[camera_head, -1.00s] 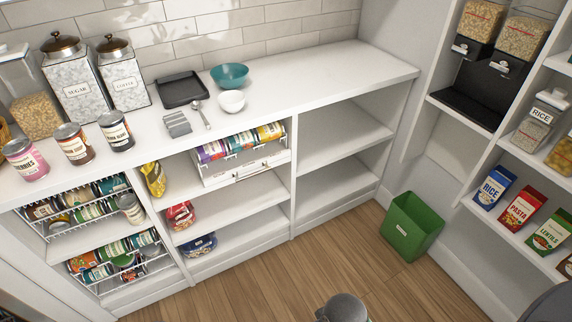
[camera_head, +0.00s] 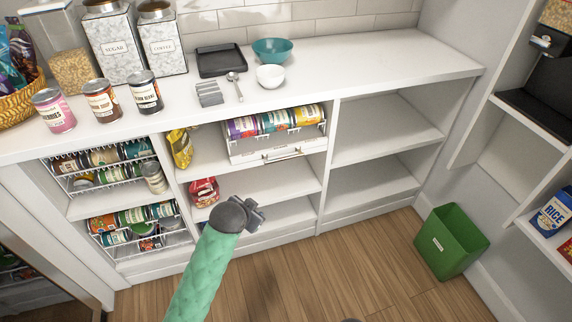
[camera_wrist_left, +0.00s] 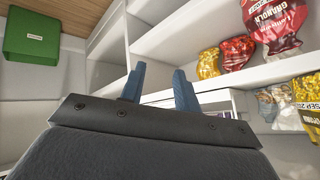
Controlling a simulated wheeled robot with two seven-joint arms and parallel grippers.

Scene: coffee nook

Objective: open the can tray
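The can tray (camera_head: 264,155) is a white pull-out with a handle on its front, in the upper middle bay under the counter. Several cans (camera_head: 278,121) lie on their sides in it. Its front stands near the shelf's front edge, and it looks pushed in. My left gripper (camera_head: 256,213) is in front of the lower shelves, below the tray and apart from it. In the left wrist view its two blue fingers (camera_wrist_left: 160,86) are spread with nothing between them. I cannot clearly make out the tray in that view. My right gripper is not in view.
Wire racks of cans (camera_head: 132,222) fill the left bay. A yellow bag (camera_head: 180,148) and a red bag (camera_head: 204,191) sit left of and below the tray. The right bay is empty. A green bin (camera_head: 450,242) stands on the floor at right.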

